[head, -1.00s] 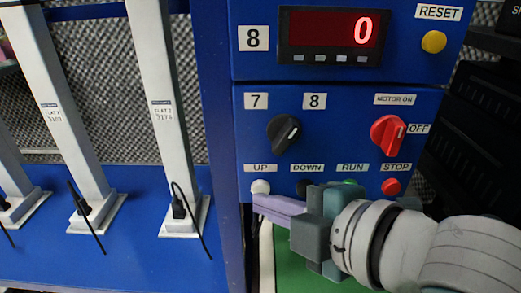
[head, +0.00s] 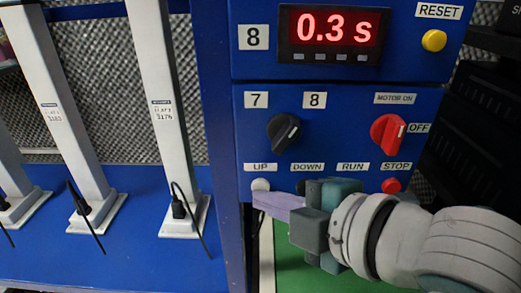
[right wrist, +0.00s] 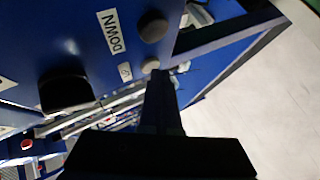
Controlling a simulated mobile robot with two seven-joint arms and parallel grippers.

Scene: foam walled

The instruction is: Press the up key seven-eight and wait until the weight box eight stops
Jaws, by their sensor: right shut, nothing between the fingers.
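The pale UP key (head: 260,184) is at the lower left of the blue control panel (head: 345,127). My right gripper (head: 257,199) is shut and empty, its fingertips at the lower edge of this key. In the right wrist view, my fingertips (right wrist: 160,74) overlap the edge of a small pale key (right wrist: 150,65); whether it is pushed in cannot be told. The selector knob (head: 284,132) sits below the labels 7 and 8. The display (head: 333,34) beside the 8 label reads 0.3 s in red. Weight box eight cannot be made out. My left gripper is out of view.
The red STOP button (head: 391,186) and the red motor switch (head: 388,134) are at the panel's right. The yellow RESET button (head: 433,41) is above. My right gripper hides the RUN button. White posts (head: 165,110) stand on the blue base at left.

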